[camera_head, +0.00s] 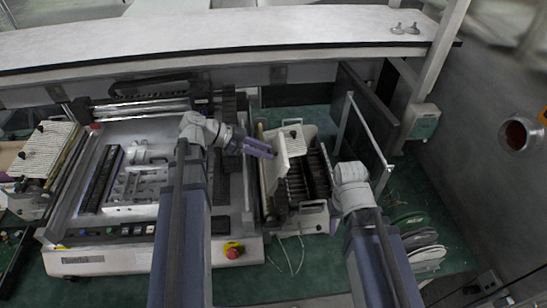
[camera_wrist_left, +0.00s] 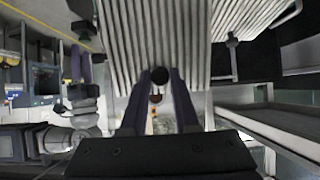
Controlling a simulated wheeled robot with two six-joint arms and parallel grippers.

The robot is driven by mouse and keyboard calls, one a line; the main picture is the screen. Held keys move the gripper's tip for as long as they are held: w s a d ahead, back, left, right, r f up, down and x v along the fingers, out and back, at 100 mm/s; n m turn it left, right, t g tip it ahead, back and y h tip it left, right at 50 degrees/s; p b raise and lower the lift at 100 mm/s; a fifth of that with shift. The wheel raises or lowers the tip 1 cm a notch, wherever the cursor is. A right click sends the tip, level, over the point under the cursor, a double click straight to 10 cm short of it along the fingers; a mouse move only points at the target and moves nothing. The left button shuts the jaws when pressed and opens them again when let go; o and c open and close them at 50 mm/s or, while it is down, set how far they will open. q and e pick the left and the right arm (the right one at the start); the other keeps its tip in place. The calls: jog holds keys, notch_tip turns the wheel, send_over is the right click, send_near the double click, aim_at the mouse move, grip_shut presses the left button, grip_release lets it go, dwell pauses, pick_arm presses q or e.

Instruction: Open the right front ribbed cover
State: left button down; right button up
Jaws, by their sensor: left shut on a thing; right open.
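The right ribbed cover (camera_head: 274,167) is a pale panel on the right-hand machine unit. It stands tilted up, with dark slots (camera_head: 305,180) showing beside it. In the left wrist view the ribbed cover (camera_wrist_left: 150,35) fills the upper middle, with a round black knob (camera_wrist_left: 161,76) at its edge. My left gripper (camera_head: 272,152) is at the cover; its purple fingers (camera_wrist_left: 160,82) are shut on the knob. My right gripper (camera_wrist_left: 81,64) shows at the left of the wrist view, open and apart from the cover.
A large machine bed (camera_head: 135,190) with a red stop button (camera_head: 233,250) lies to the left. Another ribbed cover (camera_head: 42,150) is at the far left. A dark upright panel with a pale frame (camera_head: 365,120) stands right of the unit. A white shelf (camera_head: 200,40) runs behind.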

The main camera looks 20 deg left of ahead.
pick_arm(q)
jog(key=shift+s+a+f+t+h+b, duration=0.1)
jog(key=shift+s+a+t+h+b, duration=0.15)
jog(key=shift+a+h+b, duration=0.3)
jog(key=shift+s+a+f+t+h+b, duration=0.1)
jog(key=shift+s+a+t+h+b, duration=0.1)
jog(key=shift+a+h+b, duration=0.35)
pick_arm(e)
jog(key=shift+f, duration=1.65)
pick_arm(q)
jog(key=shift+d, duration=0.1)
jog(key=c, duration=0.6)
grip_release()
jog(key=shift+c, duration=0.2)
jog(key=shift+r, duration=0.1)
jog(key=p+v, duration=0.3)
jog(key=v, duration=0.4)
jog(key=shift+a+r, duration=0.2)
jog(key=shift+a, duration=0.1)
pick_arm(e)
jog(key=shift+r, duration=1.6)
pick_arm(q)
jog(key=shift+s, duration=0.1)
